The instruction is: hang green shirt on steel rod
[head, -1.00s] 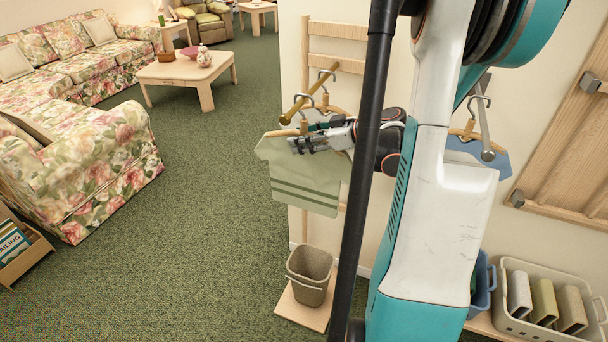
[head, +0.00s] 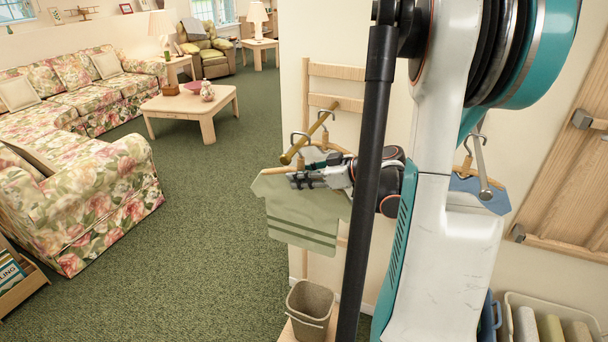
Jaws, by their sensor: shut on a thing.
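The pale green shirt (head: 303,217), with darker stripes near its hem, hangs on a wooden hanger at centre left. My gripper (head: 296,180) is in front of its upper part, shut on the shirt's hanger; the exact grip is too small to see. The hanger's hook appears at the brass-coloured rod (head: 317,125); I cannot tell whether it bears on it. The steel rod (head: 482,168) sticks out right of my arm. A blue shirt (head: 482,192) on a hanger is at it, partly hidden by my arm.
Another hanger and a pale garment show behind the green shirt. A grey-brown bin (head: 310,309) stands below. A wooden wall rack (head: 570,180) and a crate of rolled items (head: 553,302) are at the right. Open green carpet (head: 215,170) lies left, before the floral sofa (head: 90,195).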

